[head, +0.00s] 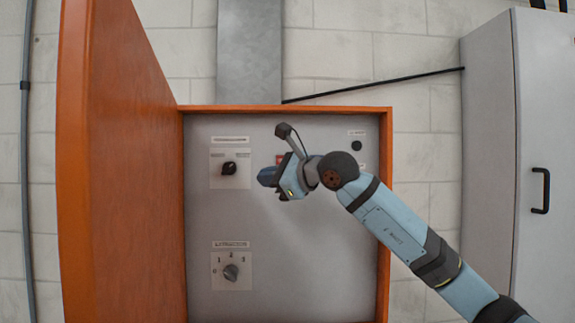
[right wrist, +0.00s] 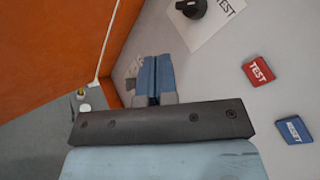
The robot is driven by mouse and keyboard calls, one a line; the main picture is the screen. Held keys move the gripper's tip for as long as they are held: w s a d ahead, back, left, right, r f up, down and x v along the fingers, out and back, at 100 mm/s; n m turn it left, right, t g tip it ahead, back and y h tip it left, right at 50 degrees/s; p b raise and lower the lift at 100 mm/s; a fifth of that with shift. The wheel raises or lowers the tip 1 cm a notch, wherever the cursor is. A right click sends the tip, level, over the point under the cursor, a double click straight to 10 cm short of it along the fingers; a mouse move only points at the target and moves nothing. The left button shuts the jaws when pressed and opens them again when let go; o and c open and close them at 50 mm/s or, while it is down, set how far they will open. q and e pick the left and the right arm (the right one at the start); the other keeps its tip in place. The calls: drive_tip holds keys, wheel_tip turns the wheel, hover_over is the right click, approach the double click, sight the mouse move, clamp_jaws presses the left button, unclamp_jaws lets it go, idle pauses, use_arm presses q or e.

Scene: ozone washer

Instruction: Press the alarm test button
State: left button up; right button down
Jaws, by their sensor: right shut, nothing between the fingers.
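A red square button marked TEST (right wrist: 261,71) sits on the grey panel at the right of the right wrist view. In the head view only a small red patch (head: 279,160) shows beside my gripper. A blue square button (right wrist: 293,130) sits below the red one in the wrist view; its white lettering is hard to read. My right gripper (head: 266,177) is in front of the panel's middle, shut and empty. Its blue fingers (right wrist: 154,78) are together, to the left of both buttons in the wrist view. I cannot tell whether they touch the panel. My left gripper is not in view.
The panel (head: 300,270) lies inside an orange cabinet frame. Its orange door (head: 120,170) stands open at the left. A grey cabinet (head: 490,150) stands at the right.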

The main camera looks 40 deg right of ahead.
drive_tip(key=d+r, duration=0.1)
drive_tip(key=s+d+r+h, duration=0.1)
drive_tip(key=d+r+t+h, duration=0.1)
drive_tip(key=r, duration=0.1)
drive_tip(key=shift+s+d+r, duration=0.1)
drive_tip(key=shift+s+d, duration=0.25)
drive_tip(key=w+d+p, duration=0.4)
drive_tip(key=w, duration=0.3)
drive_tip(key=shift+w+d+p, duration=0.25)
drive_tip(key=shift+w+p, duration=0.05)
drive_tip(key=shift+p, duration=0.05)
idle(0.6)
drive_tip(key=shift+d, duration=0.1)
idle(1.2)
